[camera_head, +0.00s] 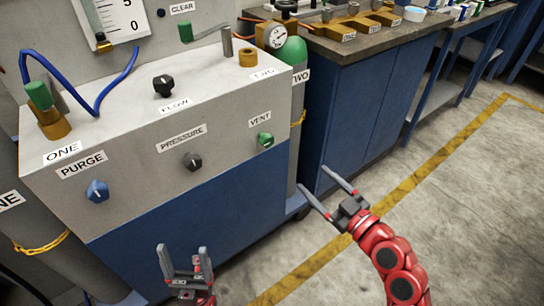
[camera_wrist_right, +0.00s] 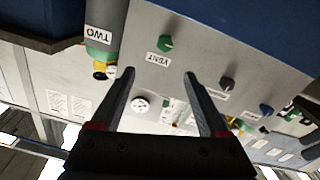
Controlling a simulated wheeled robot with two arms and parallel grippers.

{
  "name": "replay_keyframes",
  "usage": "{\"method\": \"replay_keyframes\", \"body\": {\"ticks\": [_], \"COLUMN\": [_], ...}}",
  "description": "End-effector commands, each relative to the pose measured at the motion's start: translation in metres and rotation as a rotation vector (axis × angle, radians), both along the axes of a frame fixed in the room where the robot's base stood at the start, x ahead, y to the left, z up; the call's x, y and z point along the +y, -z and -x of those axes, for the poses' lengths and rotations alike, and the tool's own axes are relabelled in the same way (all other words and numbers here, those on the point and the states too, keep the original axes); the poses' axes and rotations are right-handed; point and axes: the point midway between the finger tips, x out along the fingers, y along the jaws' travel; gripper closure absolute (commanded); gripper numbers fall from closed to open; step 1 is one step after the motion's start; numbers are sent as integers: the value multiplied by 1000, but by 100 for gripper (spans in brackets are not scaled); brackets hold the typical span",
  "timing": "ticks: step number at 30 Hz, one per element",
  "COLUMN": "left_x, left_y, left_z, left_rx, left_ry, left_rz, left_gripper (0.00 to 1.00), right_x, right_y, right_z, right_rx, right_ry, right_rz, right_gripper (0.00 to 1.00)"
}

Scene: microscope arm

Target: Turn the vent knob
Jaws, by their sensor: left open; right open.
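The vent knob is a small green knob (camera_head: 265,140) on the front right of the grey panel, below the VENT label (camera_head: 260,119). In the right wrist view the green knob (camera_wrist_right: 165,43) is ahead of my fingers, and the view is upside down. My right gripper (camera_head: 327,195) is open and empty, to the right of and below the knob in the head view, apart from it. It also shows open in the right wrist view (camera_wrist_right: 160,80). My left gripper (camera_head: 185,265) is open and empty, low in front of the blue lower panel.
A black pressure knob (camera_head: 193,161) and a blue purge knob (camera_head: 98,191) sit left on the same panel. A black flow knob (camera_head: 163,85) is on top. A green cylinder (camera_head: 292,52) stands beside the panel's right side. The floor (camera_head: 470,200) at right is clear.

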Motion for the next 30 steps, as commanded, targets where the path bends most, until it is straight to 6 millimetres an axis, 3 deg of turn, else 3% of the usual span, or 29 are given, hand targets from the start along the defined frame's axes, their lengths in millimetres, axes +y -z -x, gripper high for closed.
{"method": "replay_keyframes", "body": {"ticks": [4,8,24,30], "left_x": [0,0,0,0], "left_y": [1,0,-2,0], "left_z": [0,0,0,0], "left_rx": [-1,0,0,0], "left_ry": [0,0,0,0], "left_rz": [0,0,0,0], "left_gripper": [22,22,22,22], "right_x": [11,21,90,104], "right_y": [3,2,2,1], "right_z": [1,-13,-110,-131], "right_rx": [4,3,2,0], "right_ry": [-34,-33,-28,-24], "right_rz": [22,21,17,16], "right_gripper": [22,22,22,22]}}
